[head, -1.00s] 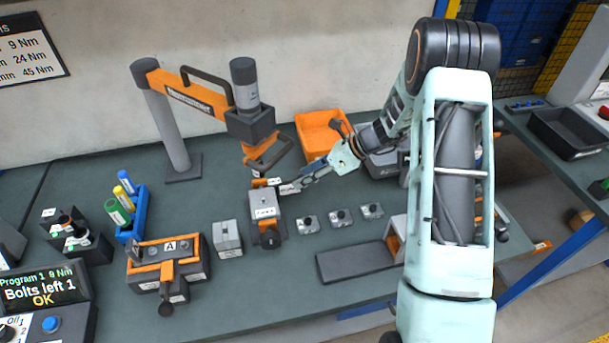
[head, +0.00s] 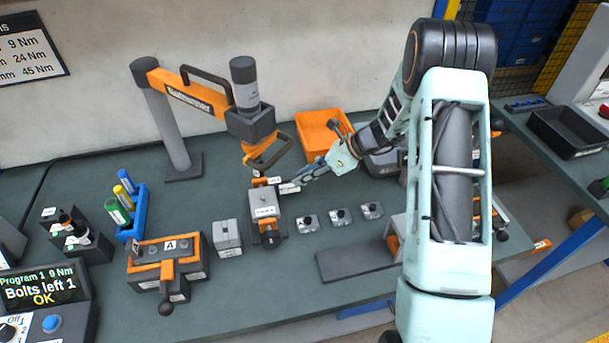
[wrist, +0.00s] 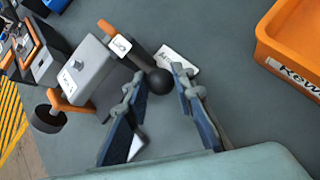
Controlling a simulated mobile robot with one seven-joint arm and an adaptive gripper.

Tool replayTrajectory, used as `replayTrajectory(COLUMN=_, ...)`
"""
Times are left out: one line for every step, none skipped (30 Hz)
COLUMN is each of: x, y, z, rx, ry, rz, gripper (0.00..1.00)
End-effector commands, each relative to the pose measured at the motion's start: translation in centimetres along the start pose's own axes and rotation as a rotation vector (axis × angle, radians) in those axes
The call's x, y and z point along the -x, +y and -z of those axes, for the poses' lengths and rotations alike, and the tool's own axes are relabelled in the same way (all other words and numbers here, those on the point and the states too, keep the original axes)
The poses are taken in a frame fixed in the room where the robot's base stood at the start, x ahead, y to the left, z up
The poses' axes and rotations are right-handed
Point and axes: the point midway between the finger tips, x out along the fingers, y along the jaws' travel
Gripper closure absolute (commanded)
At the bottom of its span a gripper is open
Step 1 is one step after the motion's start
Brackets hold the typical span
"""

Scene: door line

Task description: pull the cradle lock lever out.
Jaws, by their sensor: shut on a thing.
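The cradle with a grey block (head: 265,205) stands mid-bench in the head view. The grey block (wrist: 78,68) also shows in the wrist view, with an orange arm and dark round knob (wrist: 48,118) on one side. On its other side a dark lock lever (wrist: 138,62) with a white label ends in a black ball knob (wrist: 160,82). My gripper (wrist: 163,84) has its two fingers on either side of this ball and is shut on it. In the head view my gripper (head: 287,187) is at the cradle's back right; the ball is too small to make out there.
An orange bin (head: 322,130) stands behind my gripper. The torque tool (head: 245,100) hangs on its arm behind the cradle. A grey block (head: 227,238) and fixture A (head: 168,265) stand left. Several small plates (head: 340,217) lie right. A display reads "Bolts left 1 OK".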

Motion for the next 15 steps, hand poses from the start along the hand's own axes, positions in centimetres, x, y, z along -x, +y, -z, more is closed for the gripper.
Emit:
replayTrajectory(x=0.2, y=-0.2, z=0.1, rx=-0.001, ry=0.000, rz=0.002, gripper=1.00)
replayTrajectory(x=0.4, y=-0.4, z=0.3, rx=-0.002, ry=-0.001, rz=0.003, gripper=1.00)
replayTrajectory(x=0.7, y=-0.7, z=0.6, rx=-0.002, ry=-0.001, rz=0.004, gripper=1.00)
replayTrajectory(x=0.9, y=-0.9, z=0.8, rx=-0.002, ry=0.000, rz=0.004, gripper=1.00)
replayTrajectory(x=1.2, y=-1.2, z=1.0, rx=-0.002, ry=0.000, rz=0.004, gripper=1.00)
replayTrajectory(x=1.6, y=-1.5, z=1.3, rx=-0.003, ry=-0.001, rz=0.005, gripper=1.00)
replayTrajectory(x=1.8, y=-1.6, z=1.4, rx=-0.002, ry=-0.001, rz=0.004, gripper=1.00)
replayTrajectory(x=1.9, y=-1.7, z=1.5, rx=-0.001, ry=0.000, rz=0.004, gripper=1.00)
replayTrajectory(x=2.0, y=-1.7, z=1.5, rx=-0.001, ry=0.001, rz=0.003, gripper=1.00)
replayTrajectory(x=2.0, y=-1.7, z=1.5, rx=0.000, ry=0.001, rz=0.003, gripper=1.00)
replayTrajectory(x=2.0, y=-1.7, z=1.5, rx=-0.001, ry=0.001, rz=0.004, gripper=1.00)
replayTrajectory(x=2.1, y=-1.7, z=1.6, rx=-0.001, ry=0.002, rz=0.005, gripper=1.00)
replayTrajectory(x=2.1, y=-1.8, z=1.6, rx=-0.001, ry=0.002, rz=0.005, gripper=1.00)
replayTrajectory(x=2.1, y=-1.8, z=1.6, rx=-0.001, ry=0.002, rz=0.006, gripper=1.00)
replayTrajectory(x=2.1, y=-1.8, z=1.6, rx=-0.001, ry=0.003, rz=0.006, gripper=1.00)
